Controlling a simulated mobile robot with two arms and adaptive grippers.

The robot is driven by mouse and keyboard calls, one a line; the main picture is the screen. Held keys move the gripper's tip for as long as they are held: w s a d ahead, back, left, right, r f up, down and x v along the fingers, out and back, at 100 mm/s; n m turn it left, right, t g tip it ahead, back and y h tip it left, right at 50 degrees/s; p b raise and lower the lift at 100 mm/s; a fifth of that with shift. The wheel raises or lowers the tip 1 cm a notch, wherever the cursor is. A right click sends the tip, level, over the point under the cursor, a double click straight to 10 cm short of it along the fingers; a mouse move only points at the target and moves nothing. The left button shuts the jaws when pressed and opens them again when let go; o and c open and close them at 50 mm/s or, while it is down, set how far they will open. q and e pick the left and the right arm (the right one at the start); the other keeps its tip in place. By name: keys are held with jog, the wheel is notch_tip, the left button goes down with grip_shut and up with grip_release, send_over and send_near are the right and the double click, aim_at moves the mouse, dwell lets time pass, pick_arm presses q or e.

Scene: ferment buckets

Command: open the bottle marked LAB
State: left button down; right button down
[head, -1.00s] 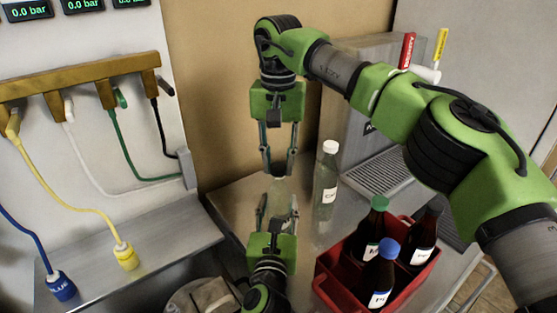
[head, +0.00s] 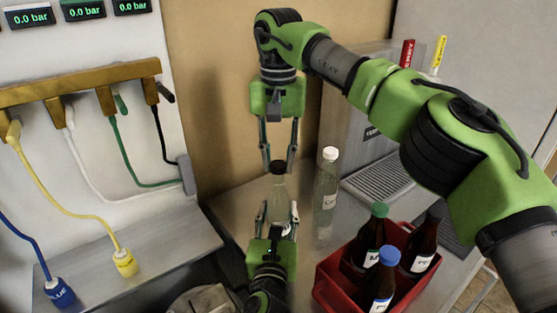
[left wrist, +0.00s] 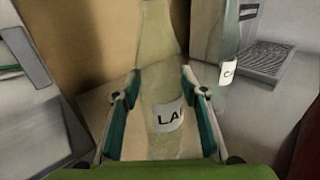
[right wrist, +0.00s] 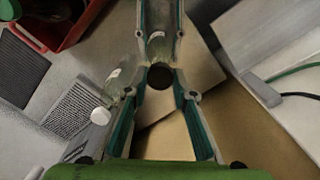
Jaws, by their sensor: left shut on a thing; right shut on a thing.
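The clear bottle (head: 279,190) with pale liquid is upright between my two grippers. Its label (left wrist: 168,117) reads "LA" in the left wrist view, with the rest cut off. My left gripper (head: 278,208) is shut on the bottle's body from below in the picture. The dark cap (head: 278,167) is on the bottle's top. My right gripper (head: 279,164) comes from above and is shut on the cap. The cap also shows end-on between its fingers in the right wrist view (right wrist: 160,76).
A clear bottle with a white cap (head: 326,180) stands close on the right. A red crate (head: 332,291) holds dark bottles with green, blue and dark caps. A grey machine with a drip grille (head: 372,176) is behind. Hoses (head: 75,200) hang on the left.

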aim_at(279, 164)
jog(key=shift+r, duration=2)
pick_arm(q)
jog(key=c, duration=1.2)
grip_release()
